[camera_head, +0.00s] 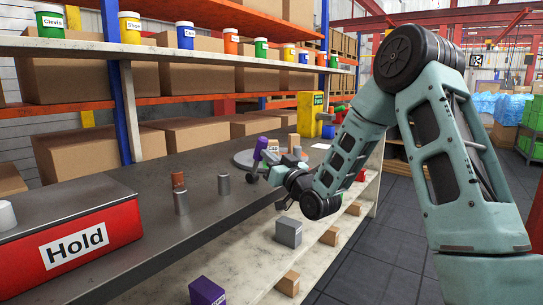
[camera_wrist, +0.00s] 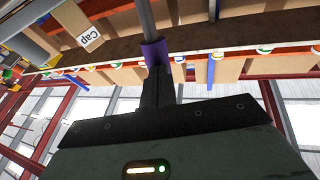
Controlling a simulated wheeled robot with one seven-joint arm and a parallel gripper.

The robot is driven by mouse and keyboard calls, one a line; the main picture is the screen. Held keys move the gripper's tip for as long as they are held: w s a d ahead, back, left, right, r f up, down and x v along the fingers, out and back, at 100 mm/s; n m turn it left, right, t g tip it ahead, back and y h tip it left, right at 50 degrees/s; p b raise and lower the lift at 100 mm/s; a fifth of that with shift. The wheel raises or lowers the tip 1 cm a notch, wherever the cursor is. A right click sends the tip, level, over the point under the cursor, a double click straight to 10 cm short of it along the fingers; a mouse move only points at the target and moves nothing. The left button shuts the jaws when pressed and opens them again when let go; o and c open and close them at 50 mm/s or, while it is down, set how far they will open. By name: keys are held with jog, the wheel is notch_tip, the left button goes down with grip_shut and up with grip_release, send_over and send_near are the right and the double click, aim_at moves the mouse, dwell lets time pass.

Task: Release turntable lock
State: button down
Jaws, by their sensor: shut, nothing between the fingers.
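The grey round turntable (camera_head: 243,159) lies on the dark bench top, partly hidden by my arm and the things around it. A purple grip (camera_head: 260,147) stands tilted at its near side; I take it for the lock's handle. In the wrist view the purple grip (camera_wrist: 155,52) sits on a grey rod. My gripper (camera_head: 272,172) is at the bench edge just below the grip. In the wrist view my gripper (camera_wrist: 155,78) is shut and empty, its dark fingers ending at the purple grip. I cannot tell whether they touch it.
A box marked Cap (camera_wrist: 90,38) shows beside the rod. A yellow dispenser (camera_head: 311,114) stands behind the turntable. Metal cylinders (camera_head: 181,202) and a red Hold bin (camera_head: 75,250) are on the near bench. A lower shelf (camera_head: 262,270) holds several blocks. The aisle floor at right is clear.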

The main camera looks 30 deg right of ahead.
aim_at(256, 150)
jog(key=w+r+g+p, duration=0.1)
jog(key=p, duration=0.1)
jog(key=w+a+r+n+g+p, duration=0.1)
jog(key=g+p, duration=0.1)
jog(key=p, duration=0.1)
jog(key=w+r+g+p, duration=0.1)
jog(key=w+p, duration=0.1)
jog(key=p, duration=0.1)
jog(key=shift+w+a+r+n+g, duration=0.1)
jog(key=shift+a+r+n+g, duration=0.2)
jog(key=shift+a+r+g, duration=0.1)
jog(key=w+g+p, duration=0.2)
jog(key=w+a, duration=0.1)
jog(key=shift+w+f+n+g+h+p, duration=0.3)
jog(key=shift+f+g+p, duration=0.1)
jog(key=shift+a, duration=0.1)
jog(key=shift+w+r, duration=0.15)
jog(key=shift+r, duration=0.05)
